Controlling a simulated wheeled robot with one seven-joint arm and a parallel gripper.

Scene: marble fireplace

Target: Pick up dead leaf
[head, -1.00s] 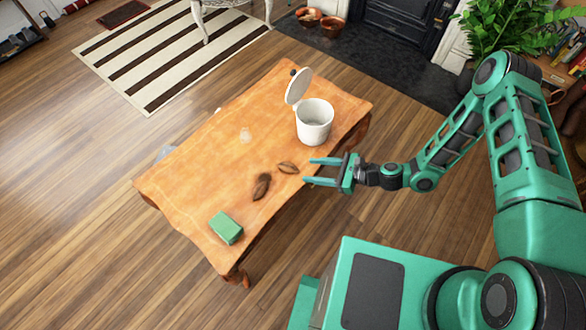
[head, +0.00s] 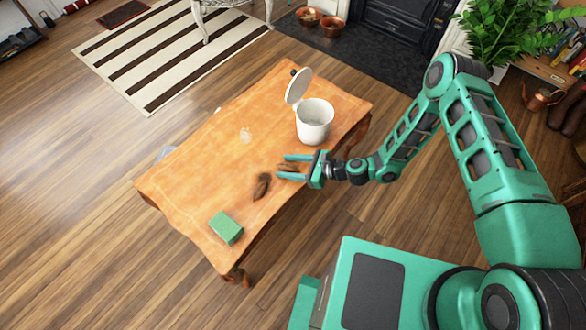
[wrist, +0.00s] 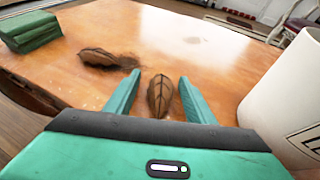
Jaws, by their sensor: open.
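A brown dead leaf (wrist: 161,94) lies on the orange-brown wooden table (head: 190,165). In the wrist view it sits between the two spread fingers of my gripper (wrist: 160,98), apart from both. In the head view my gripper (head: 280,168) is low over the table's right side, and its fingers partly hide this leaf (head: 287,167). My gripper is open. A second brown, leaf-like thing (head: 262,186) lies to the left of the fingers; it also shows in the wrist view (wrist: 107,59).
A white bin (head: 314,122) with its lid raised stands on the table close to my gripper. A green block (head: 226,228) lies near the table's front corner. A small pale thing (head: 246,135) lies farther back. The table's left part is clear.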

